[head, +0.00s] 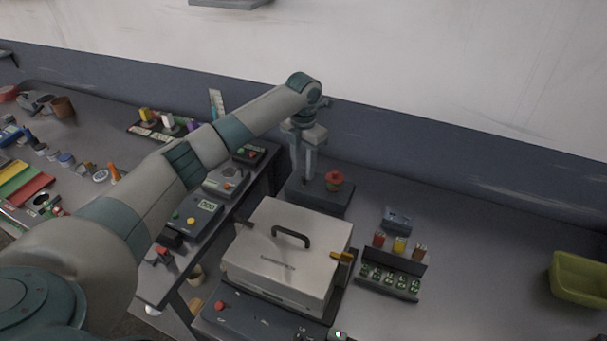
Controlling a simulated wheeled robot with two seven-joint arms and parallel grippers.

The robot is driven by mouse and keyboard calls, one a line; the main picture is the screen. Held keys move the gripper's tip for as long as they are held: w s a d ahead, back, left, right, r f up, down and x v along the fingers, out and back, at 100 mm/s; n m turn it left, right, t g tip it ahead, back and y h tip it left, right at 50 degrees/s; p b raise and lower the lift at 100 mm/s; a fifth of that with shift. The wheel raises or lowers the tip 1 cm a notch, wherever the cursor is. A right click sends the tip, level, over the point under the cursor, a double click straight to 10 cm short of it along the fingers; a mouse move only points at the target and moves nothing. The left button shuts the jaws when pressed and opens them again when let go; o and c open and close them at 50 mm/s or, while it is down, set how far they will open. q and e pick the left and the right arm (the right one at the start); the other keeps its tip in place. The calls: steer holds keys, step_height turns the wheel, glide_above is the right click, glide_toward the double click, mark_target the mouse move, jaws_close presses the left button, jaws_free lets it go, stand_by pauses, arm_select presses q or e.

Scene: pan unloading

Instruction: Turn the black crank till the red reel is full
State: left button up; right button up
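The red reel (334,180) sits on a dark base box (322,196) near the wall, behind the white lidded box. It looks red with some green at its middle. My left arm reaches in from the left, and my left gripper (303,168) points down over the left part of the dark base, just left of the reel. The black crank cannot be made out; the gripper may hide it. Whether the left fingers are shut on anything is too small to tell. My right gripper is not in view.
A white box (286,232) with a dark handle stands in front of the reel. A small rack (393,262) with colored pieces is to its right. A green bin (579,278) is at the far right. The tabletop between rack and bin is clear.

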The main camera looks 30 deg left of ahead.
mark_target(303, 177)
arm_select(q)
step_height(303, 177, up, 14)
steer(key=b, duration=0.4)
steer(key=shift+r, duration=0.2)
steer(key=shift+s+f, duration=0.1)
stand_by(0.4)
